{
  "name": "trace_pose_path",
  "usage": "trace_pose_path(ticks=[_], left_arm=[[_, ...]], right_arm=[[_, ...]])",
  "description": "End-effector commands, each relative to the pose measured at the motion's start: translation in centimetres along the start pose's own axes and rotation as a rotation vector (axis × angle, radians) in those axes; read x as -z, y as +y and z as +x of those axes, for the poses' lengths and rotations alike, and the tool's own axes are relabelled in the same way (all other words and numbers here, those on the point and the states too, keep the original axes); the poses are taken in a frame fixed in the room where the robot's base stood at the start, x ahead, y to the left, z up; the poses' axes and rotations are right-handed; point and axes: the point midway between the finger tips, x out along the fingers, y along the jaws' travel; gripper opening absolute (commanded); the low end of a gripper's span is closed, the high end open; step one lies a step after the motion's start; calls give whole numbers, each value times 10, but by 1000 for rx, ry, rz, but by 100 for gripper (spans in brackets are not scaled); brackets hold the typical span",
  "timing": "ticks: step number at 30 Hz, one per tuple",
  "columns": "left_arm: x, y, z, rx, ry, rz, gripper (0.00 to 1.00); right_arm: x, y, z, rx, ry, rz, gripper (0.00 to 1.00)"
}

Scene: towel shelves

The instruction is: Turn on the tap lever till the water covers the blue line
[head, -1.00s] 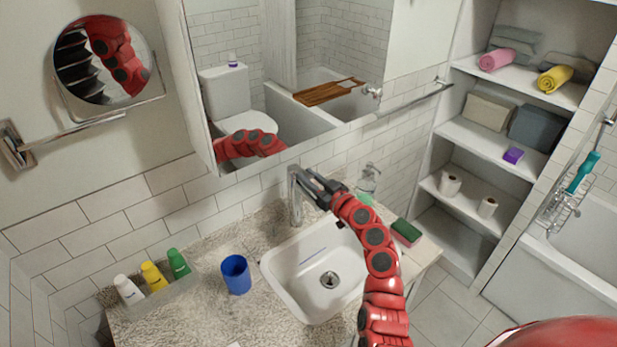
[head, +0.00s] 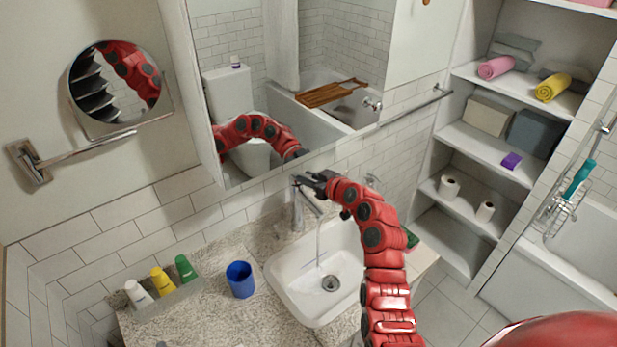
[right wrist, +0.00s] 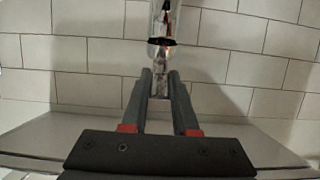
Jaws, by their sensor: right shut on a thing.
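The chrome tap (head: 298,216) stands at the back left of the white sink basin (head: 290,272). My right gripper (head: 304,182) is at the top of the tap. In the right wrist view, the gripper (right wrist: 161,80) is shut on the tap lever (right wrist: 161,88), with the shiny tap body (right wrist: 166,28) beyond it. A thin stream of water (head: 318,245) falls from the spout into the basin near the drain (head: 330,283). I cannot clearly make out the blue line or a water level. My left gripper is not in view.
A blue cup (head: 240,280) stands on the counter left of the sink. A tray (head: 170,300) holds white, yellow and green bottles. A mirror cabinet (head: 250,175) hangs close above the tap. My right arm crosses the sink's right side. Shelves (head: 490,140) with towels stand at right.

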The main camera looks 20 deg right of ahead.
Motion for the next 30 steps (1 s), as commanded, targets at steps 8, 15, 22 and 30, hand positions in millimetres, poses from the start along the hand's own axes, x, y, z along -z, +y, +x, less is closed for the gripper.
trace_pose_path(ticks=[8, 15, 22, 30], left_arm=[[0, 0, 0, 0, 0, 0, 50], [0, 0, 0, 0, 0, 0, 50], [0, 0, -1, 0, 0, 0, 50], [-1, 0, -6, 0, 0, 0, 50]], right_arm=[[1, 1, 0, -2, 4, -1, 51], [0, 0, 0, -1, 3, -1, 57], [-2, 1, -8, 0, 2, 0, 57], [-2, 2, -55, -6, 5, 0, 57]])
